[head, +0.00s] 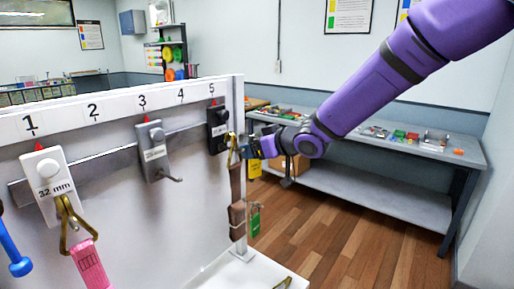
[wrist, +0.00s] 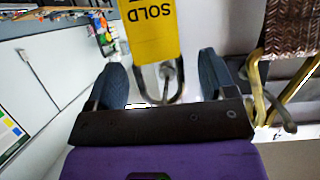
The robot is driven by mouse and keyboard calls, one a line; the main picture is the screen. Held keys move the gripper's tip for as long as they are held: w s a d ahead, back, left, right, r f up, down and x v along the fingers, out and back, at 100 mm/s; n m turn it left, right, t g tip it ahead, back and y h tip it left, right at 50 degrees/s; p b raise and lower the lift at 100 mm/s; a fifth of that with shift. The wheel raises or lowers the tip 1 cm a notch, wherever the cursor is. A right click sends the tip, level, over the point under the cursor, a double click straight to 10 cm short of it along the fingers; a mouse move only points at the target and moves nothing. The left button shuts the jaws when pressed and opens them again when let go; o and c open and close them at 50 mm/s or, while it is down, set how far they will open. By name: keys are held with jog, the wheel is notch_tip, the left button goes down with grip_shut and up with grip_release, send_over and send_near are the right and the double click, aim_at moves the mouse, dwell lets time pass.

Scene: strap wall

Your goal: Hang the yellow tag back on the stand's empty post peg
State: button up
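The yellow tag (wrist: 152,30), printed SOLD, shows upside down in the wrist view. Its grey wire loop (wrist: 181,85) lies between my two fingers. A metal peg with a rounded tip (wrist: 168,72) shows inside the loop's outline; I cannot tell whether the loop bears on it. My gripper (wrist: 165,82) is open, with the fingers spread on either side of the loop and a gap visible at the right finger. In the head view the yellow tag (head: 254,167) hangs just below my gripper (head: 252,148), beyond the board's right edge. The stand's post is mostly hidden there.
The numbered board (head: 110,190) stands close on the left. A brown strap (head: 237,205) with a brass buckle (wrist: 257,85) hangs at position 5, close beside my gripper. A green tag (head: 255,218) hangs lower. A grey workbench (head: 400,205) stands behind; the floor at right is clear.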

jog(key=s+d+r+m+t+h, duration=0.1)
jog(key=s+d+r+m+h, duration=0.25)
jog(key=d, duration=0.55)
jog(key=s+d+r+m+h, duration=0.1)
jog(key=s+d+r+h, duration=0.25)
jog(key=s+d, duration=0.4)
jog(key=s+d+r+m+t+h, duration=0.1)
jog(key=s+d+r+m+h, duration=0.3)
jog(key=d, duration=0.6)
jog(key=s+d+f+g, duration=0.2)
jog(key=s, duration=0.8)
jog(key=s+d+f+m+g, duration=0.1)
jog(key=s+d+g, duration=0.1)
jog(key=s, duration=0.8)
jog(key=shift+s+f+g+y, duration=0.2)
jog(key=shift+f+g+y, duration=0.2)
jog(key=shift+g, duration=0.3)
jog(key=shift+m, duration=0.25)
